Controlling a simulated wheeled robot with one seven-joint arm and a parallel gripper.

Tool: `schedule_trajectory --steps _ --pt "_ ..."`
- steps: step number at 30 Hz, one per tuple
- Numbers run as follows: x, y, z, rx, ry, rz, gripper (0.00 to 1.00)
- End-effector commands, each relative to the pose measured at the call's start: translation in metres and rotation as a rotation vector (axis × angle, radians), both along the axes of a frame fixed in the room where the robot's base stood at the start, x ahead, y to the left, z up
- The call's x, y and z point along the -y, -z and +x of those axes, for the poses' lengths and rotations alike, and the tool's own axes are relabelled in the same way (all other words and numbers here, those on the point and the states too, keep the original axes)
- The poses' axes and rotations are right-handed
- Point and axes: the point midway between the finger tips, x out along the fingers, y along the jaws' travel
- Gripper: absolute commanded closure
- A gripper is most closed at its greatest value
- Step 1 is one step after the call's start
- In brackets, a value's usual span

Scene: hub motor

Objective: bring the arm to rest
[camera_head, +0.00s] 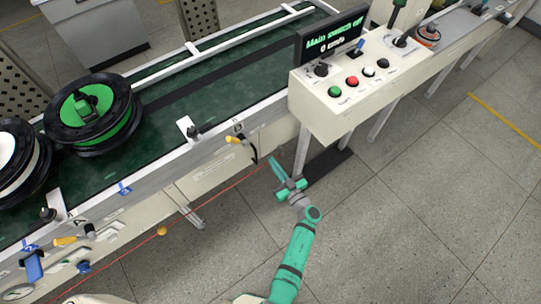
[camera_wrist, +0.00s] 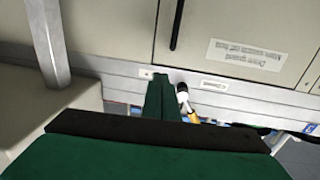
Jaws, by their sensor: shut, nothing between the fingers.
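My arm, green with grey joints, reaches up from the bottom of the head view. My gripper (camera_head: 276,167) is over the grey floor, just in front of the conveyor's side and below the control panel. In the wrist view my gripper (camera_wrist: 161,98) has its green fingers together, with nothing between them. A lever with a yellow handle (camera_head: 238,140) on the conveyor's side is up and left of the gripper; it also shows just right of the fingers in the wrist view (camera_wrist: 188,106). I cannot tell the gap between them.
The control panel (camera_head: 335,110) has several buttons and a screen (camera_head: 330,40) reading "Main switch off". The conveyor (camera_head: 215,95) carries a wheel with a green hub (camera_head: 95,112) and one with a white hub (camera_head: 12,160). The floor (camera_head: 420,210) to the right is clear.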

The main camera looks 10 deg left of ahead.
Motion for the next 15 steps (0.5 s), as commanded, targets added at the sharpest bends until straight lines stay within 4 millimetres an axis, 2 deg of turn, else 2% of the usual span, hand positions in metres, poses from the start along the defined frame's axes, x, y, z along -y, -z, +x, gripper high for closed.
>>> schedule_trajectory --steps 6,15 --pt "0.016 0.0 -0.006 0.001 0.012 0.001 1.0" --pt "0.018 -0.001 -0.012 0.008 0.026 0.002 1.0"
